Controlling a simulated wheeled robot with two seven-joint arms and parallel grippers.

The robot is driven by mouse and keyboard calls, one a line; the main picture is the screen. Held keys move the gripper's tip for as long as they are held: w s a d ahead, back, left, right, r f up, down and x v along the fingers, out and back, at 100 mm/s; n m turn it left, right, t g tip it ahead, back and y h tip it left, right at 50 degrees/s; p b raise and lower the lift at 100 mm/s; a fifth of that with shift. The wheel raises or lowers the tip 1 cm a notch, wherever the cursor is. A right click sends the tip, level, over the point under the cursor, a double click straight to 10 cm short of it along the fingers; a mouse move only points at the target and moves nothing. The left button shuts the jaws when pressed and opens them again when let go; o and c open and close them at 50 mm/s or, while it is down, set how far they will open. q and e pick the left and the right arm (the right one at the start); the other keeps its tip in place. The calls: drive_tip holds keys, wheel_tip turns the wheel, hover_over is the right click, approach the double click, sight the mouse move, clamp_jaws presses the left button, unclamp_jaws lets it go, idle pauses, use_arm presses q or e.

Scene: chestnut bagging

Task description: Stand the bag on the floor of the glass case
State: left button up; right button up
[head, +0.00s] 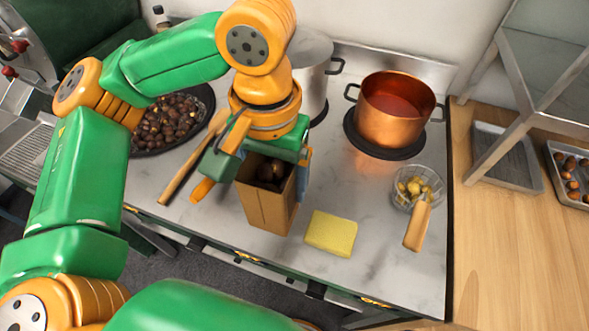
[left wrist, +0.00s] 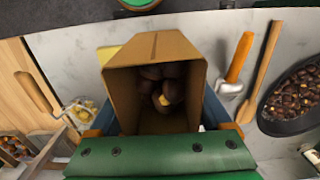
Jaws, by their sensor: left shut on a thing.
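A brown paper bag (head: 265,210) with dark chestnuts inside is held upright in my left gripper (head: 272,165), over the marble worktop. In the left wrist view the bag (left wrist: 155,48) has its open mouth toward the camera, and the gripper's fingers (left wrist: 157,118) are on either side of it. I cannot tell if the bag's base touches the worktop. A metal-framed case (head: 540,75) with glassy panels stands at the upper right; only part of it shows, and its floor is not clearly seen. My right gripper is not in view.
A copper pot (head: 395,112) stands on a burner right of the bag. A pan of chestnuts (head: 172,122) and a wooden stick (head: 190,160) are left. Metal trays (head: 507,158) rest on the wooden counter (head: 515,240).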

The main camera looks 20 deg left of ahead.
sight(283, 183)
use_arm(q)
drive_tip(key=w+f, duration=0.1)
drive_tip(key=f, duration=0.1)
drive_tip(key=w+f, duration=0.4)
drive_tip(key=shift+w+a, duration=0.15)
drive_tip(key=shift+a, duration=0.25)
wheel_tip(283, 183, down, 3)
drive_tip(key=shift+w+a+f, duration=0.15)
drive_tip(key=o, duration=1.4)
